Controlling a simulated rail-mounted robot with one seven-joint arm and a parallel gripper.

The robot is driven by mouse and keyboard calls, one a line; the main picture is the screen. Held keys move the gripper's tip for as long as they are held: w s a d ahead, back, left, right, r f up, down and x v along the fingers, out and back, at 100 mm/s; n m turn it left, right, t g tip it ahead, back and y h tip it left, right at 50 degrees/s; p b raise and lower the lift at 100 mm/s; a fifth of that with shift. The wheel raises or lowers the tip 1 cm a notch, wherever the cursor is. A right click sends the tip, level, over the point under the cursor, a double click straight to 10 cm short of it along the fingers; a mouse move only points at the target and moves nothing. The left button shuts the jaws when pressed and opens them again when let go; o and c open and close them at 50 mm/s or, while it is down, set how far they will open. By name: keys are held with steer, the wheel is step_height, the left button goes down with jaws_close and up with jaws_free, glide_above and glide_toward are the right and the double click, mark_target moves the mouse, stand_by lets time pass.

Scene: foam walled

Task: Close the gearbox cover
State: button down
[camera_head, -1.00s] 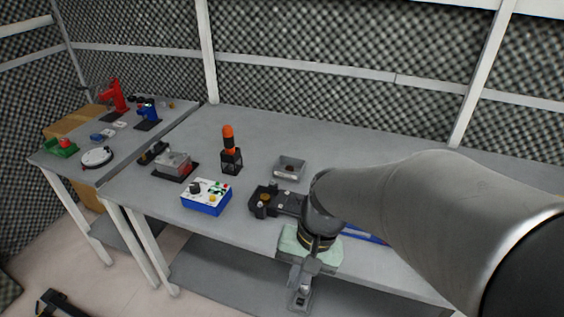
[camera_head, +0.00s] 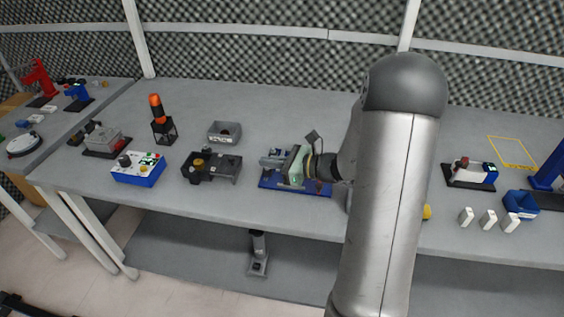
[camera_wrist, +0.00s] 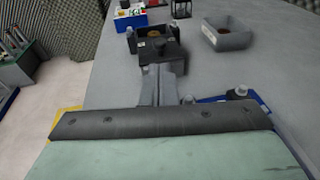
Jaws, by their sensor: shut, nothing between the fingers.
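A black gearbox (camera_head: 200,164) stands on the table left of my gripper, with a brass-coloured round part showing inside its open left portion. A flat dark plate (camera_head: 226,169), which looks like its cover, lies on the right side. In the wrist view the gearbox (camera_wrist: 133,42) is ahead at the top, with the dark plate (camera_wrist: 160,54) on its near side. My gripper (camera_head: 265,162) points left, apart from the gearbox in the head view. In the wrist view its fingers (camera_wrist: 163,80) are together and empty, their tips close to the plate; contact cannot be told.
A blue-based fixture (camera_head: 296,188) lies under my gripper. A grey open box (camera_head: 225,132) stands behind the gearbox. A blue control box (camera_head: 138,170) and an orange-topped device (camera_head: 163,122) stand left. A blue bin (camera_head: 520,204) and white blocks (camera_head: 488,219) are far right.

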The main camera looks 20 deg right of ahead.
steer(key=x, duration=0.7)
steer(key=shift+w+a+p, duration=0.25)
steer(key=shift+a+p, duration=0.05)
steer(key=shift+p, duration=0.1)
steer(key=shift+f, duration=0.1)
